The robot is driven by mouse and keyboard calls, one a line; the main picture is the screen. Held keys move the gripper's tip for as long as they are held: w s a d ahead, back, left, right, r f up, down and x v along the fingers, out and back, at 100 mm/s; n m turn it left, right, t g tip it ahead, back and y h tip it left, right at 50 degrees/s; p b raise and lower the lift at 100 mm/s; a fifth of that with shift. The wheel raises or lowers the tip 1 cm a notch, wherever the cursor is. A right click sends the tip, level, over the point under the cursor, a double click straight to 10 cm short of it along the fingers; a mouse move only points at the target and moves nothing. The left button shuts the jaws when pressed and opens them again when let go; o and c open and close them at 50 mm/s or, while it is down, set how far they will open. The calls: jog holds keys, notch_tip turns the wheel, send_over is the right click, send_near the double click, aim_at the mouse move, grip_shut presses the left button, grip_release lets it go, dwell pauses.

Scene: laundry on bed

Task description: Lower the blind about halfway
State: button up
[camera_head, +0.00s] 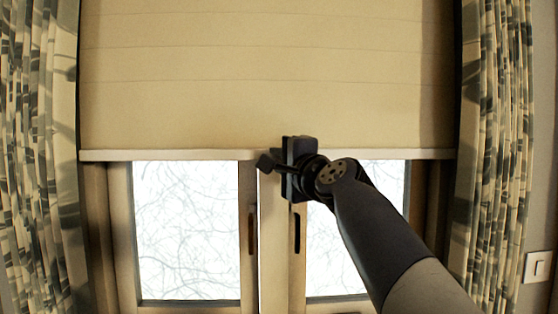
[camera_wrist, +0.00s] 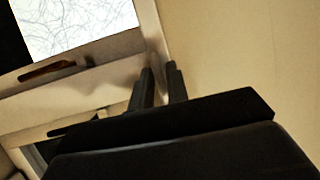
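The beige roller blind (camera_head: 270,80) hangs over the upper part of the window, and its top is out of view. Its pale bottom bar (camera_head: 170,155) runs level across the window. My gripper (camera_head: 272,160) is at the bar, near the middle of its width. In the wrist view the two dark fingertips (camera_wrist: 159,68) sit close together, one on each side of the bar's edge, with the blind cloth (camera_wrist: 245,50) on the right. The fingers look shut on the bar, though the contact itself is partly hidden.
Below the bar, the window frame (camera_head: 270,230) shows two panes and dark handles (camera_head: 297,232) near the middle. Patterned curtains hang at the left (camera_head: 35,160) and right (camera_head: 500,150). A light switch (camera_head: 537,266) is on the right wall.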

jog(key=shift+o, duration=1.3)
jog(key=b+v, duration=0.2)
jog(key=v, duration=0.8)
jog(key=shift+s+d+b, duration=0.15)
jog(key=shift+s+b, duration=0.15)
jog(key=shift+s, duration=0.1)
jog(key=shift+w, duration=0.1)
jog(key=p+x, duration=0.2)
jog(key=x, duration=0.8)
jog(key=shift+w+p, duration=0.25)
jog(key=shift+p, duration=0.1)
jog(key=shift+r, duration=0.3)
jog(key=shift+f, duration=0.1)
